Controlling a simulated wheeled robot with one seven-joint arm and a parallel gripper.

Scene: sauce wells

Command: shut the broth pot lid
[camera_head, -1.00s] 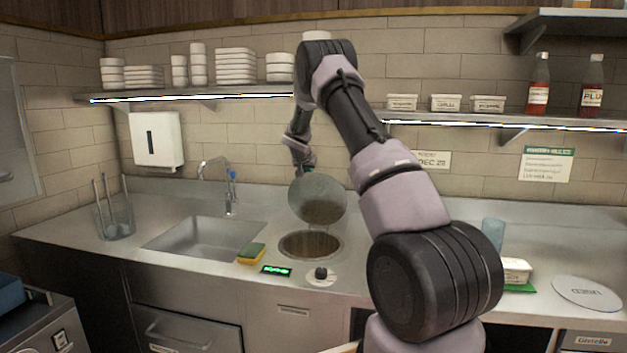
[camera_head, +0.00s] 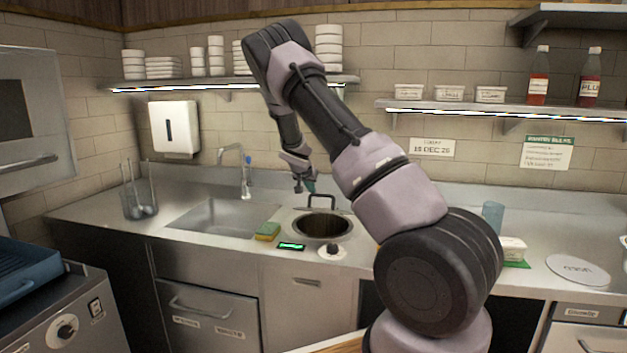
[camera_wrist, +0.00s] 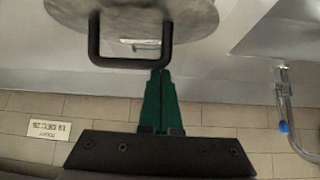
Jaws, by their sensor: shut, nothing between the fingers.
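My gripper (camera_head: 310,188) is just behind and left of the handle. Its green fingers (camera_wrist: 160,72) are shut and empty, with tips close to the handle bar; contact is unclear.
The sink (camera_head: 222,217) with its faucet (camera_head: 243,175) is left of the pot. A sponge (camera_head: 268,231), a green display (camera_head: 291,246) and a knob (camera_head: 332,251) sit in front. A shelf of bowls (camera_head: 230,80) hangs above. A round disc (camera_head: 578,269) lies at right.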

